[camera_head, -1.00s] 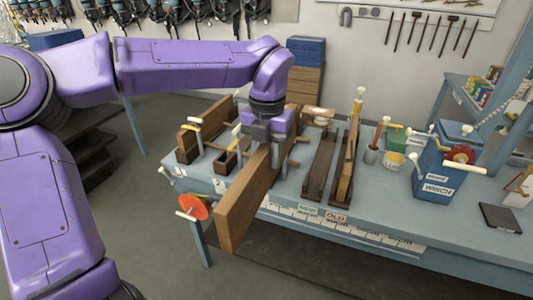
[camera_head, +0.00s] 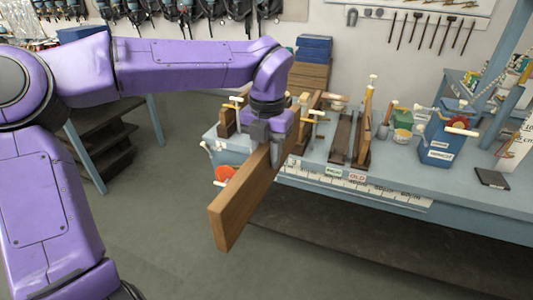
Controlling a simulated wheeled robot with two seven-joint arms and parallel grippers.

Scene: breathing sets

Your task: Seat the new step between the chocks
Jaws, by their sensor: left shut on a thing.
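My left gripper (camera_head: 270,127) is shut on a long brown wooden plank, the step (camera_head: 245,196). The plank's near end sticks out past the bench's front edge over the floor, tilted in the picture. Its far part lies behind the gripper and cannot be fully seen. Wooden blocks with clamp handles, possibly the chocks, stand on the bench left of the gripper (camera_head: 228,120) and right of it (camera_head: 304,128). The gripper hides the space between them. My right gripper is not in view.
The blue-grey bench (camera_head: 405,185) carries a dark wooden rack (camera_head: 342,138) behind NEW and OLD labels, with an upright wooden piece in it. A blue bin (camera_head: 437,148) and a dark flat tablet (camera_head: 491,179) are at right. An orange disc (camera_head: 225,174) is by the bench's left front.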

